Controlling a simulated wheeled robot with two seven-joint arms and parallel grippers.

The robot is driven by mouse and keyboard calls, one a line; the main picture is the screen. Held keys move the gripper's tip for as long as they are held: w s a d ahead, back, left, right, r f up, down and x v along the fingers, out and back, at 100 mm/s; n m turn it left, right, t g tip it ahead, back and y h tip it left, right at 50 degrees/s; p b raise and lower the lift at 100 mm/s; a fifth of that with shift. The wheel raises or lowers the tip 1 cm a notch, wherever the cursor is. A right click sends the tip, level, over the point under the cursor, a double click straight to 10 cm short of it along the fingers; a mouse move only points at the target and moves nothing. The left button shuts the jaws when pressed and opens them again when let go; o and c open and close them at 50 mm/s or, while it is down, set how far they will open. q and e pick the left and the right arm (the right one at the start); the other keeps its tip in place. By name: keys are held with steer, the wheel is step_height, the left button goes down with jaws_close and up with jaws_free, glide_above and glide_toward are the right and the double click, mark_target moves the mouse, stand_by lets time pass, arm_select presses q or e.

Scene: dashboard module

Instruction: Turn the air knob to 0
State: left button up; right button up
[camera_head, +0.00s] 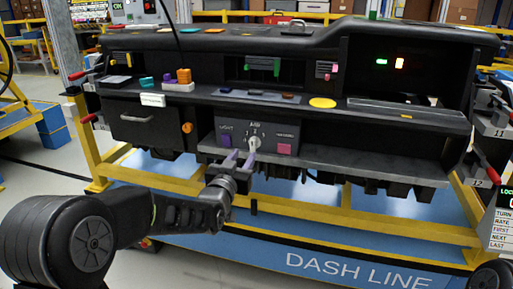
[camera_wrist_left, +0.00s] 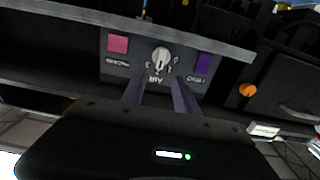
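The air knob (camera_head: 254,143) is a pale grey knob on the dark control panel (camera_head: 268,132), under the label AIR. It also shows in the left wrist view (camera_wrist_left: 160,57), where the panel appears upside down with small digits around the knob. Which digit it points to is too small to tell. My left gripper (camera_head: 241,158) is open, its two purple-grey fingers spread and empty. In the left wrist view its fingers (camera_wrist_left: 158,94) lie short of the knob, one to each side of its line, apparently not touching it. My right gripper is not in view.
A purple light button (camera_head: 226,140) and a pink hazard button (camera_head: 284,149) flank the knob. A grey ledge (camera_head: 340,164) runs just below the panel. An orange knob (camera_head: 187,128) and a drawer (camera_head: 140,120) are to the left. A yellow frame (camera_head: 330,222) carries the dashboard.

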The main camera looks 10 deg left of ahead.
mark_target(252, 143)
arm_select(q)
steer(key=shift+w, duration=0.1)
steer(key=w, duration=0.7)
steer(key=shift+w+d+f, duration=0.1)
steer(key=shift+w+d, duration=0.15)
steer(key=shift+w, duration=0.1)
steer(key=shift+c, duration=0.5)
jaws_close()
